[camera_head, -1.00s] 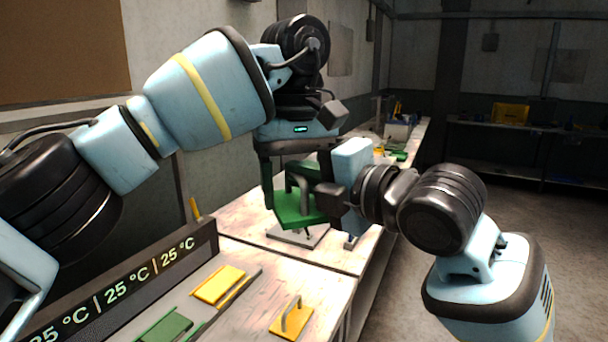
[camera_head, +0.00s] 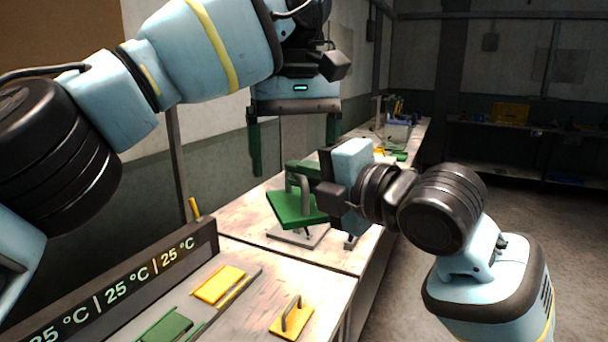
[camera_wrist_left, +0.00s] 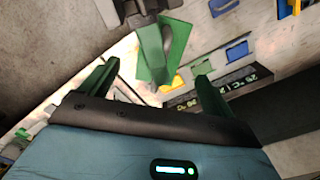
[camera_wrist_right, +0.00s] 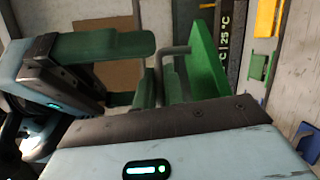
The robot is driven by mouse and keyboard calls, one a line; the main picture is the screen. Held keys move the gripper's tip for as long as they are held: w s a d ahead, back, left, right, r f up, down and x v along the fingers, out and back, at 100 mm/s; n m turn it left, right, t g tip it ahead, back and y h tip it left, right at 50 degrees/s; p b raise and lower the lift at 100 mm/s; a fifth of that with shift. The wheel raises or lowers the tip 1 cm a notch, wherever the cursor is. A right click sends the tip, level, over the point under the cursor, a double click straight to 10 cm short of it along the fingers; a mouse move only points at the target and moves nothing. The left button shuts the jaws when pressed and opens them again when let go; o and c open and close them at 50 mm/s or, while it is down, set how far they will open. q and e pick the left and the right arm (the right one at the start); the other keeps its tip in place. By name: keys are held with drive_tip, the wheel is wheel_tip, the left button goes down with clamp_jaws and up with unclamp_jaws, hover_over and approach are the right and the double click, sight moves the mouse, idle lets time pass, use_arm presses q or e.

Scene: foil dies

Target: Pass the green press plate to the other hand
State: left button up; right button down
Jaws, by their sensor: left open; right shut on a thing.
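The green press plate (camera_head: 292,210) with its grey handle is held in the air by my right gripper (camera_head: 305,180), whose fingers are shut on the handle. The plate is slightly tilted, above a grey metal base on the bench. It also shows in the left wrist view (camera_wrist_left: 176,52) and the right wrist view (camera_wrist_right: 207,62). My left gripper (camera_head: 296,150) is open and empty, pointing down above the plate, its fingers spread and clear of it. Part of the handle is hidden behind the right gripper's fingers.
A yellow plate with a handle (camera_head: 292,320) lies on the near bench. A yellow piece (camera_head: 218,285) and a green piece (camera_head: 166,327) lie beside the temperature display (camera_head: 120,290). A grey metal base (camera_head: 300,238) stands below the held plate. Bins stand farther back.

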use_arm(q)
drive_tip(key=shift+r, duration=1.2)
